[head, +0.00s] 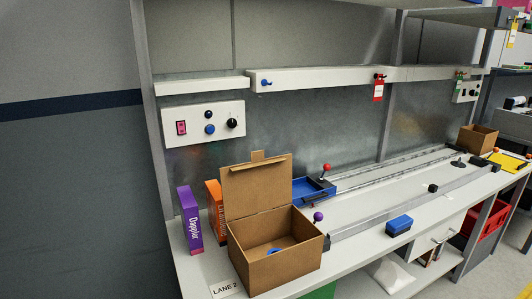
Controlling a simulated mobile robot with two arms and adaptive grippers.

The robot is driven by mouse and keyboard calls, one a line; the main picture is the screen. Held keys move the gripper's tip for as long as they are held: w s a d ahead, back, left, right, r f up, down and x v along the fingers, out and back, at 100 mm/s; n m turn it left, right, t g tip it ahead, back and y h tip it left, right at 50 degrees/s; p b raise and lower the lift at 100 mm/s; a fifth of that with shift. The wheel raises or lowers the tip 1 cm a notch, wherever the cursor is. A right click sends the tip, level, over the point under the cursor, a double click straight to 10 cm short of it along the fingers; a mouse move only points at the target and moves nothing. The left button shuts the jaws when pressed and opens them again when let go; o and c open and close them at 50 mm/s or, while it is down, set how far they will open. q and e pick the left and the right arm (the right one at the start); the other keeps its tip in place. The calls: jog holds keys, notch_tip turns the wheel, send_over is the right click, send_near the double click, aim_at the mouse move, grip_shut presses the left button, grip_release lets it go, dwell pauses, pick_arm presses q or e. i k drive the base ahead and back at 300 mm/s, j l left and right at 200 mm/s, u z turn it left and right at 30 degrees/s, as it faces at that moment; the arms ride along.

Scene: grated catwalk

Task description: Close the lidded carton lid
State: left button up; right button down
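The lidded carton (285,272) is a brown cardboard box on the near left end of the workbench. Its lid (257,188) stands up, open, hinged at the back edge, with a small tab on top. A blue ring-like item (273,251) lies inside the carton. Neither of my grippers shows in the head view.
A purple box (190,220) and an orange box (215,209) stand left of the carton. A blue tray (312,187) with a red-knobbed lever (326,169) is behind it. A purple-knobbed lever (317,218) is close at its right. A blue block (398,225) lies further right on the bench.

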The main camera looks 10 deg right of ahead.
aim_at(262, 185)
jog(key=l+u, duration=0.2)
jog(key=l, duration=0.5)
jog(key=l+u, duration=0.2)
jog(key=l, duration=0.55)
jog(key=k+l+u, duration=0.2)
jog(key=l, duration=0.5)
